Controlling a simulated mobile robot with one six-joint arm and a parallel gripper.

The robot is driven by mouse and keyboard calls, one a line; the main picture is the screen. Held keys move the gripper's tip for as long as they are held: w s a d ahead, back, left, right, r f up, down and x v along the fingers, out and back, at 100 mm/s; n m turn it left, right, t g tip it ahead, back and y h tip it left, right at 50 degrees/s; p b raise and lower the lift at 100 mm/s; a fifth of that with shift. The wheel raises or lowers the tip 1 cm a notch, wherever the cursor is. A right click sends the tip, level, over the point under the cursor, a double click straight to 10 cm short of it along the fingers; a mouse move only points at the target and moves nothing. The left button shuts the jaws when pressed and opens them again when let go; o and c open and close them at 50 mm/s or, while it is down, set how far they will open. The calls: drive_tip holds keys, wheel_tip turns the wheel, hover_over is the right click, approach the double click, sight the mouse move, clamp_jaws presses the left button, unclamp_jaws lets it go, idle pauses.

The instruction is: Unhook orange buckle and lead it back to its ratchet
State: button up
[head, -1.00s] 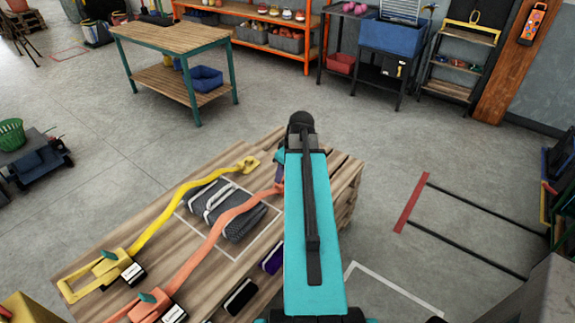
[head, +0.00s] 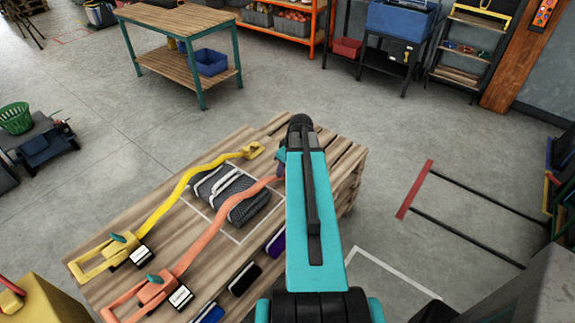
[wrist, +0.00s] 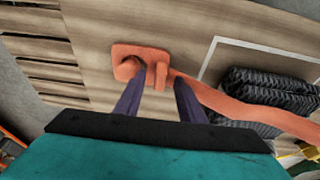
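The orange buckle (wrist: 132,56) lies at the far end of the orange strap (wrist: 250,115), on the wooden deck. In the wrist view it is a flat plate with a curled part at left and a raised tab. My gripper (wrist: 162,76) has its two purple fingers apart, one on each side of the raised tab; I cannot tell if they touch it. In the head view my arm hides most of the buckle. The orange strap (head: 215,228) runs over a dark bundle (head: 231,192) to the orange ratchet (head: 155,289) at the near left.
A yellow strap (head: 178,200) with its own ratchet (head: 112,252) runs to the left of the orange one. Several dark pads lie along the deck's right edge. A bench (head: 178,35) stands behind.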

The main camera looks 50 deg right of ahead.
drive_tip(key=shift+c, duration=0.2)
clamp_jaws()
drive_tip(key=shift+d, duration=0.45)
drive_tip(key=shift+r, duration=0.7)
idle(0.9)
drive_tip(key=shift+r+p, duration=1.35)
drive_tip(key=shift+r, duration=1.05)
drive_tip(key=shift+w, duration=0.1)
